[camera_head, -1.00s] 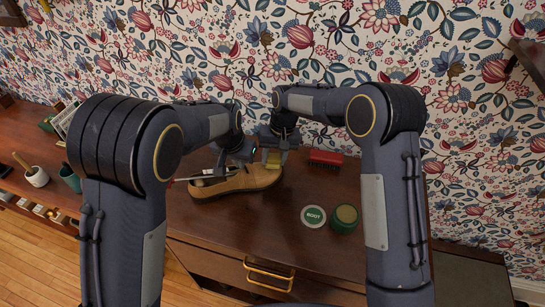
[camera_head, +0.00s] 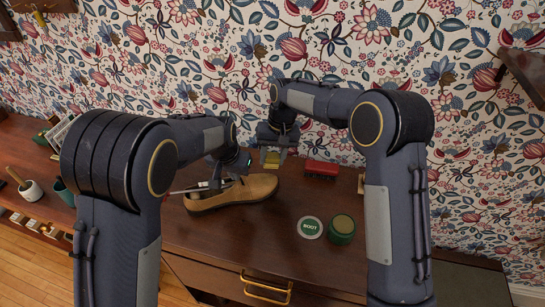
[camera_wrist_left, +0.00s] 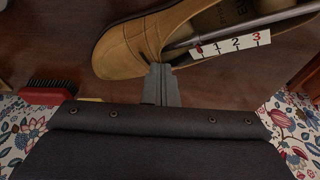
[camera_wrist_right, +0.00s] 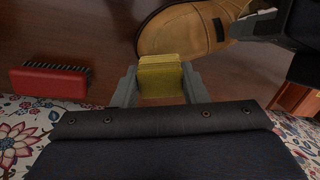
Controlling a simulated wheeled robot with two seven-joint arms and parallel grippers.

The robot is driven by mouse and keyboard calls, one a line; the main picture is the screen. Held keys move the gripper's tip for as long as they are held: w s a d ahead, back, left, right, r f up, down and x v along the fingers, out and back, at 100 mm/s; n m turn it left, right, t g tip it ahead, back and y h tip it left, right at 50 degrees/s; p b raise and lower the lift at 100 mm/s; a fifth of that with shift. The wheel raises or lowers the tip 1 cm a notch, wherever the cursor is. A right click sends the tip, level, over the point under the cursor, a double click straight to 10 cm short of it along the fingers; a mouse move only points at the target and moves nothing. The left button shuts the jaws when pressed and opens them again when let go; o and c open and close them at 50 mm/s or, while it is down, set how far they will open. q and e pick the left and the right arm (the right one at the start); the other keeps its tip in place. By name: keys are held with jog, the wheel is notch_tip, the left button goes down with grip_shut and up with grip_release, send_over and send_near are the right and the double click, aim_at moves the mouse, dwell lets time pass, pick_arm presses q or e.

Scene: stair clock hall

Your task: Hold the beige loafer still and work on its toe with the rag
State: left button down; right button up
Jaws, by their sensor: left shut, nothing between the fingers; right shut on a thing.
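The beige loafer (camera_head: 250,188) lies upright on the brown desk, its toe to the right. A grey rod with a white strip numbered 1, 2, 3 (camera_wrist_left: 235,44) sits in its opening. My left gripper (camera_wrist_left: 160,72) is shut and empty, its tips at the shoe's side; I cannot tell whether they touch. It also shows in the head view (camera_head: 219,180). My right gripper (camera_wrist_right: 160,85) is shut on the folded yellow rag (camera_wrist_right: 160,75), behind the toe and apart from it in the head view. A dark rectangular patch (camera_wrist_right: 220,30) shows on the shoe.
A red brush (camera_head: 321,169) lies by the wall, right of the rag. A round white BOOT lid (camera_head: 310,228) and an open green tin (camera_head: 342,229) stand on the desk right of the toe. A mortar (camera_head: 31,191) stands far left.

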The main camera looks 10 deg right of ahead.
aim_at(266, 167)
jog(key=w+d+r, duration=0.1)
jog(key=d+r, duration=0.2)
jog(key=d, duration=0.3)
jog(key=shift+w+d, duration=0.4)
jog(key=a, duration=0.2)
jog(key=s+a+f, duration=0.1)
jog(key=a, duration=0.2)
jog(key=s+a+f, duration=0.1)
jog(key=a, duration=0.2)
jog(key=shift+s+f, duration=0.1)
jog(key=shift+f, duration=0.1)
jog(key=shift+s+a+f, duration=0.1)
jog(key=shift+a+f, duration=0.1)
jog(key=shift+f, duration=0.9)
jog(key=shift+a+f, duration=0.2)
jog(key=shift+f, duration=0.85)
jog(key=shift+a+f, duration=0.15)
jog(key=shift+f, duration=0.55)
